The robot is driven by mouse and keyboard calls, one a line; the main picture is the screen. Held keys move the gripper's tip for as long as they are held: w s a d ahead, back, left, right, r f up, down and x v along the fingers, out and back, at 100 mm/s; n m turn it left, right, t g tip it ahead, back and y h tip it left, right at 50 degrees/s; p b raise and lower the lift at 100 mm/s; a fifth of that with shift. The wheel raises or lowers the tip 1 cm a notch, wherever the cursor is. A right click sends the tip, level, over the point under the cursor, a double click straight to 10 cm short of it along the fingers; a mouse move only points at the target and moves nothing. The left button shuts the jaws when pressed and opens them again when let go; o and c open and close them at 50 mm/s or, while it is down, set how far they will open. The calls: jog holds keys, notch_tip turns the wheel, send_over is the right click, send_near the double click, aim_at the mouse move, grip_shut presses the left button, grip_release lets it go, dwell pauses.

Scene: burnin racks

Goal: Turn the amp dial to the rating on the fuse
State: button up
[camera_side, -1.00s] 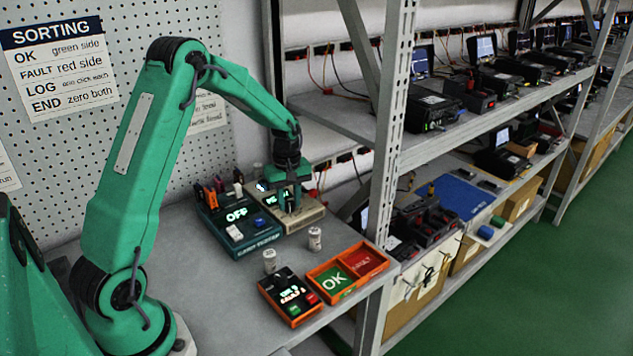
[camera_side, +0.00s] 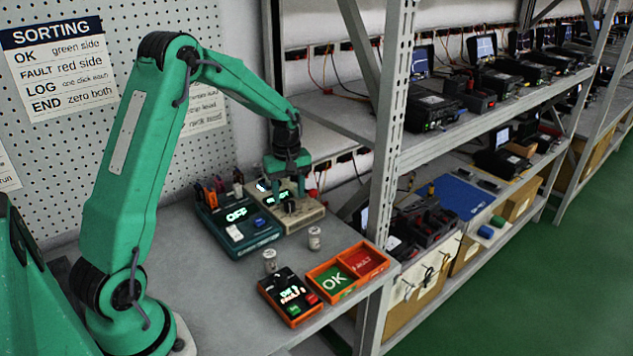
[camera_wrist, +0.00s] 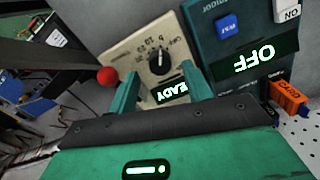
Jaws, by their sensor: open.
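The amp dial (camera_wrist: 160,57) is a round black knob with a pale pointer mark on a beige box (camera_wrist: 128,48). Small figures ring it, too small to read surely. In the side view, the dial (camera_side: 289,206) sits under my gripper (camera_side: 287,186). My gripper is open, its two fingers to either side of the dial in the wrist view (camera_wrist: 160,75), apart from it and empty. A lit display (camera_wrist: 170,92) on the box appears to read READY. Two pale labelled cylinders (camera_side: 314,238) (camera_side: 270,261) stand on the bench; I cannot read a fuse rating.
A dark teal tester (camera_side: 238,224) showing OFF adjoins the beige box. Small coloured pieces (camera_side: 212,190) stand at its back. An orange OK/FAULT tray (camera_side: 313,272) and a button box (camera_side: 290,296) are in front. A shelf post (camera_side: 392,120) rises at right.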

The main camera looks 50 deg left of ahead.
aim_at(290, 204)
notch_tip(290, 204, up, 5)
jog(key=shift+r, duration=0.1)
dwell(0.3)
jog(key=shift+r, duration=0.1)
jog(key=shift+s+d+r, duration=0.1)
jog(key=shift+d+r, duration=0.1)
jog(key=shift+d, duration=0.05)
jog(key=s+d+r+m+t, duration=0.3)
jog(key=s+d+r+m, duration=0.4)
jog(key=s+d+r, duration=0.3)
jog(key=s+d+r+m+t, duration=0.1)
jog(key=s+d+m+t, duration=0.1)
jog(key=s+d+m, duration=0.5)
jog(key=s+m, duration=0.1)
jog(key=s, duration=0.4)
jog(key=shift+d+r+t, duration=0.15)
jog(key=shift+r+t, duration=0.15)
jog(key=shift+r, duration=0.05)
